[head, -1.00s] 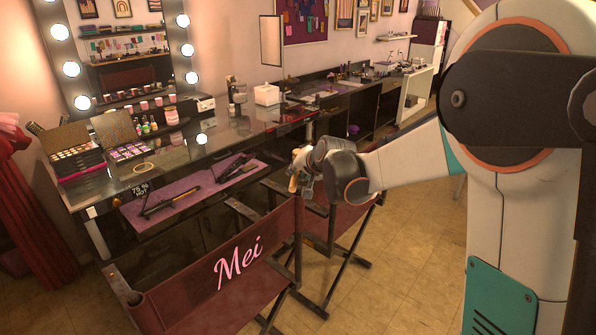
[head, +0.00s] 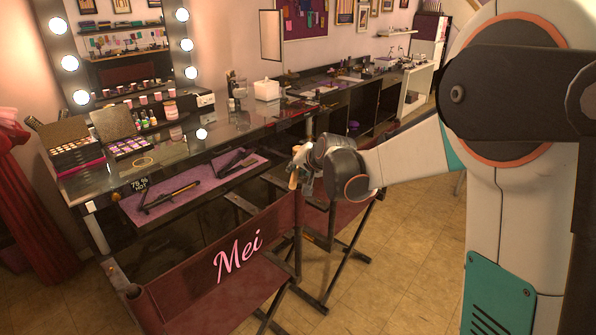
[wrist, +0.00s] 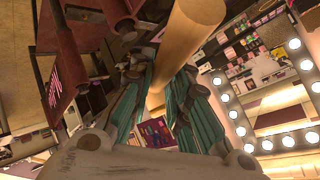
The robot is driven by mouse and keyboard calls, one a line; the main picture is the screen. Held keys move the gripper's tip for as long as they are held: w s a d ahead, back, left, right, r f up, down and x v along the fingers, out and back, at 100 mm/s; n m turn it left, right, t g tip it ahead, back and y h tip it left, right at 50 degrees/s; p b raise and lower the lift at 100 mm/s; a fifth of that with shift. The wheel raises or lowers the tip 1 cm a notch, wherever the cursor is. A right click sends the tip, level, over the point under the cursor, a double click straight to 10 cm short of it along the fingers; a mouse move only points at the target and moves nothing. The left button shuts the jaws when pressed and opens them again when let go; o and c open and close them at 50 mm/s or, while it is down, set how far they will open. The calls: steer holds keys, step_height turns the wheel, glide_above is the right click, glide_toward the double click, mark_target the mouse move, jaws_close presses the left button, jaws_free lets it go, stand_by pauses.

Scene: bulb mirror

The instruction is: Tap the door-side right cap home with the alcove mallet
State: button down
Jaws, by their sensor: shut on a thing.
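My gripper (head: 303,168) is shut on the mallet, whose pale wooden cylinder (wrist: 188,35) stands out between the fingers in the wrist view. In the head view only a small tan piece of the mallet (head: 294,178) shows. It is above and close to the right-hand back post (head: 297,215) of the dark red chair marked "Mei" (head: 215,270). I cannot tell whether it touches the post. A rounded end (head: 133,292) shows on the chair's left post. The right cap cannot be made out clearly.
A second dark red chair (head: 345,212) stands right behind my gripper. The black counter (head: 215,135) with makeup palettes and a purple mat (head: 195,187) with styling tools lies beyond. A bulb-lit mirror (head: 125,75) is at the back left. Tiled floor is open at the right.

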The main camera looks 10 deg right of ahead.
steer(key=shift+r, duration=0.3)
step_height(320, 180, up, 4)
steer(key=shift+f+p, duration=0.15)
steer(key=shift+p, duration=0.25)
steer(key=shift+f, duration=0.1)
steer(key=shift+f, duration=0.15)
steer(key=shift+w+f+b, duration=0.1)
steer(key=shift+f+b, duration=0.9)
steer(key=shift+f, duration=0.2)
steer(key=shift+f, duration=0.2)
